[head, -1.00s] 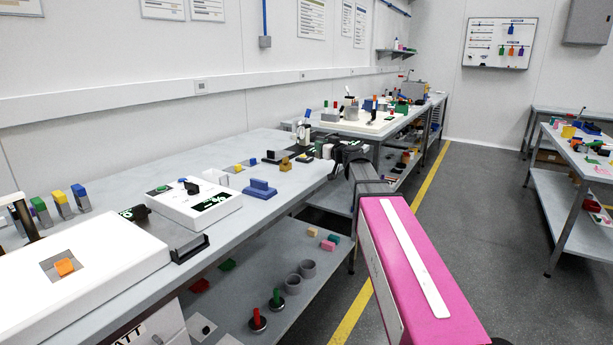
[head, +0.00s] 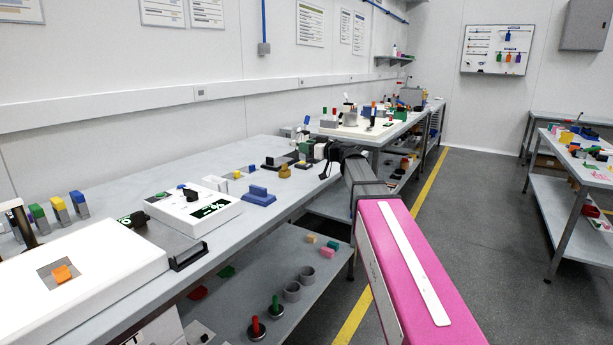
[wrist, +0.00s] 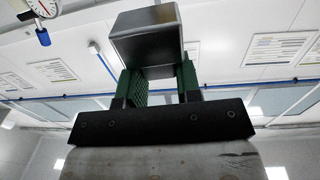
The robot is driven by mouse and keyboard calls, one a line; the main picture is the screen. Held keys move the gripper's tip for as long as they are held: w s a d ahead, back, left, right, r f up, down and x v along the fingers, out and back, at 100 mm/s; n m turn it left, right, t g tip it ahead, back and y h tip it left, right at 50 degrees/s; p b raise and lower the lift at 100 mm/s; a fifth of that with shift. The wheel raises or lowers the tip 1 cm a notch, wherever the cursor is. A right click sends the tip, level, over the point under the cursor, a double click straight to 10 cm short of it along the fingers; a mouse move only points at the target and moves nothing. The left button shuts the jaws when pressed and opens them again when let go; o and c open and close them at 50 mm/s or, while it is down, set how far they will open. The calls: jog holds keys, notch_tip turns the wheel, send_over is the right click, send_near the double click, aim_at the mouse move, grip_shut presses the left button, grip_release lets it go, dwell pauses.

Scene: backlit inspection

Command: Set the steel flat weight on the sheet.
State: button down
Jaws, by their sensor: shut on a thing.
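In the wrist view my gripper (wrist: 161,84) has its two green-padded fingers shut on a dark grey metal block, the steel flat weight (wrist: 147,36). The block sticks out beyond the fingertips, and only wall and ceiling show behind it. In the head view my gripper (head: 330,151) is small and dark at the far end of my arm, over the right edge of the near bench. The held weight cannot be made out there. I cannot tell which surface is the sheet.
The near grey bench (head: 222,162) carries a large white box (head: 110,262), a white instrument (head: 215,226) and a blue block (head: 259,196). Small items crowd the bench near my gripper. Another bench stands beyond it. The aisle floor (head: 465,230) at right is clear.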

jog(key=shift+f, duration=4.25)
jog(key=shift+f, duration=0.1)
jog(key=c, duration=0.8)
grip_release()
jog(key=shift+f, duration=0.1)
jog(key=v, duration=1.1)
